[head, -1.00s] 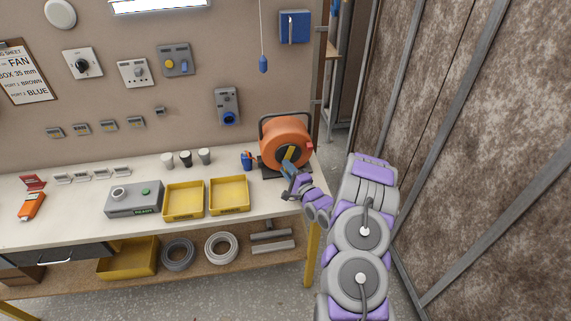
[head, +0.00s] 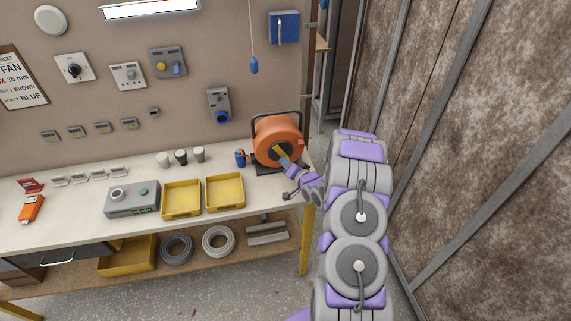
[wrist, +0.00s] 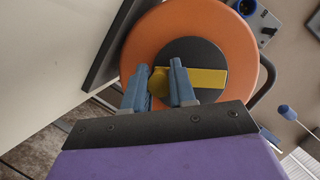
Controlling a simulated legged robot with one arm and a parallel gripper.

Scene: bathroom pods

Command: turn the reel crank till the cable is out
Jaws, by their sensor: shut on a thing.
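The orange cable reel (head: 276,136) stands on its dark base at the right end of the workbench. It fills much of the wrist view (wrist: 247,68), with a dark round hub (wrist: 190,50) and a yellow crank arm (wrist: 207,78) across it. My gripper (head: 288,163) reaches the reel's face from the front right. In the wrist view its blue fingers (wrist: 159,82) stand on either side of the crank's yellow knob (wrist: 158,82), shut on it. A blue plug (head: 241,158) sits at the reel's left side. I cannot make out any length of cable drawn out.
Yellow trays (head: 181,199), a grey box with a green button (head: 132,199), and several cups (head: 181,157) stand left of the reel on the bench (head: 80,215). A brown panelled wall (head: 480,160) closes off the right side, near my arm.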

